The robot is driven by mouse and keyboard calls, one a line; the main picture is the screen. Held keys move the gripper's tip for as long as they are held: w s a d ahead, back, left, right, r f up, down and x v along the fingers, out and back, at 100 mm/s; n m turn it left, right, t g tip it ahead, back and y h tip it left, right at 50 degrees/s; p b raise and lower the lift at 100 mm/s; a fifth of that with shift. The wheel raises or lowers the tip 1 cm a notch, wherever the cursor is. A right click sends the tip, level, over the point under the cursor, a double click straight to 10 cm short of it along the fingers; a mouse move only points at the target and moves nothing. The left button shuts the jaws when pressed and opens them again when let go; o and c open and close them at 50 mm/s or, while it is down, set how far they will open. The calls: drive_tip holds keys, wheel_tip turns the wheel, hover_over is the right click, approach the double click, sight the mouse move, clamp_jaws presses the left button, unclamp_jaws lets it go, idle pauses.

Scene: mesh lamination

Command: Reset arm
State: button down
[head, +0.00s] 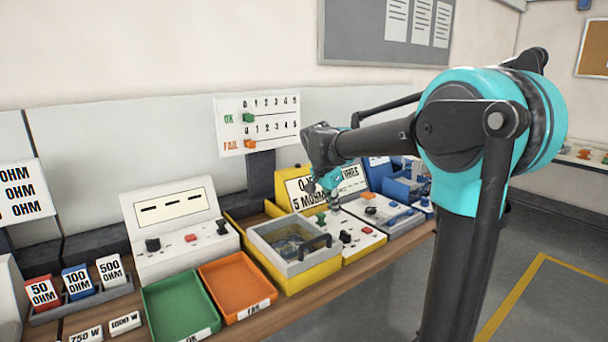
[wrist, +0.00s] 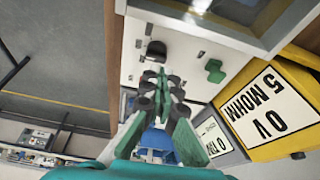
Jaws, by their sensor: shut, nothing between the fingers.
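My teal and black arm (head: 480,140) reaches leftward over the bench in the head view. My gripper (head: 333,203) hangs low over a white control panel (head: 358,246), its fingers shut and empty. In the wrist view my gripper (wrist: 157,72) is also shut, with the panel (wrist: 190,52) beyond it. A black knob (wrist: 156,50) shows just past the fingertips, and a green switch (wrist: 215,71) stands to their right. I cannot tell whether the fingers touch anything.
A yellow and grey box (head: 292,270) with a clear top and black handle stands left of the panel. A green tray (head: 180,305) and an orange tray (head: 238,285) lie further left. A yellow housing (wrist: 278,110) marked 5 MOHM stands close by. Open floor (head: 545,270) lies at right.

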drive_tip(key=s+d+f+n+t+y, duration=0.3)
drive_tip(key=s+d+f+n+t, duration=0.2)
drive_tip(key=s+d+f+n, duration=0.65)
drive_tip(key=s+a+f+g, duration=0.1)
drive_tip(key=s+f, duration=0.3)
drive_tip(key=s, duration=0.3)
drive_tip(key=s+a+f+m+g, duration=0.1)
drive_tip(key=s+f+g, duration=0.1)
drive_tip(key=s+f, duration=0.2)
drive_tip(key=s, duration=0.3)
drive_tip(key=shift+f, duration=0.35)
